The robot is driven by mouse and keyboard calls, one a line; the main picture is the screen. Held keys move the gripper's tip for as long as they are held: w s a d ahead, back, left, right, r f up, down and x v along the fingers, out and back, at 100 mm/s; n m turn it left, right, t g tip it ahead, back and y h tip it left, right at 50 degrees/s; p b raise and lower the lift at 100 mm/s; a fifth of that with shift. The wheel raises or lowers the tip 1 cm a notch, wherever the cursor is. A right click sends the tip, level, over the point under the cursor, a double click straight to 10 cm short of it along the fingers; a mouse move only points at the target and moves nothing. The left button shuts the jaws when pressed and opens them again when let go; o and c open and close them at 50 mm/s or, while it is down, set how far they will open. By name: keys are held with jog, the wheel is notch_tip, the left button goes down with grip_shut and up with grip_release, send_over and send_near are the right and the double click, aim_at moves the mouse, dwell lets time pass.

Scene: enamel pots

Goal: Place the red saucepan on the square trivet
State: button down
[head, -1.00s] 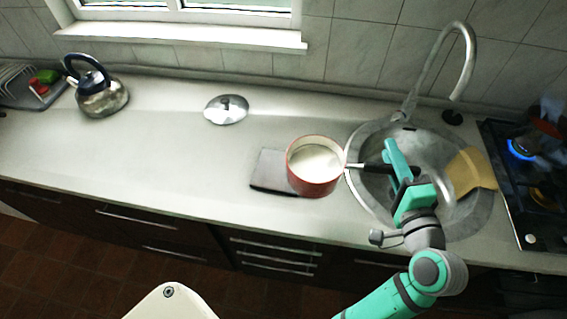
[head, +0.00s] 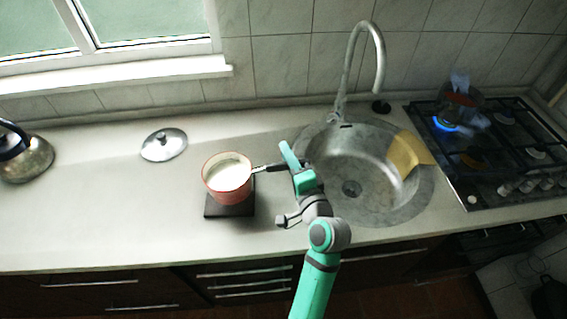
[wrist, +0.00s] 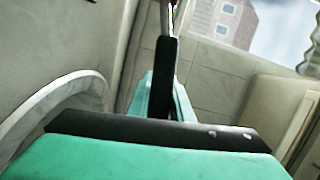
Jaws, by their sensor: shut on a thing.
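The red saucepan (head: 228,188), with a pale inside, is upright in the head view. It overlaps the back part of the dark square trivet (head: 230,211), whose front strip shows below it. I cannot tell whether the pan's base touches the trivet or hangs just above it. My gripper (head: 292,168) is to the right of the pan, shut on its dark handle (head: 264,168). In the wrist view the black handle (wrist: 164,75) runs away from my gripper jaws. The pan's body is mostly out of that view.
The sink (head: 370,205) with a tall tap (head: 379,60) lies to the right, a yellow cloth (head: 408,152) on its rim. A stove (head: 500,150) with a lit blue flame is farther right. A metal lid (head: 163,145) and a kettle (head: 28,160) stand left. The front-left counter is clear.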

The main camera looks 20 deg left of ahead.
jog(key=f, duration=0.2)
jog(key=a+f, duration=0.1)
jog(key=f, duration=0.1)
jog(key=shift+w+a+f, duration=0.15)
jog(key=shift+a+f, duration=0.05)
jog(key=shift+f, duration=0.05)
jog(key=shift+w, duration=0.15)
jog(key=c, duration=1.6)
grip_release()
jog(key=shift+d+f, duration=0.1)
jog(key=shift+f, duration=0.05)
jog(key=v, duration=1.2)
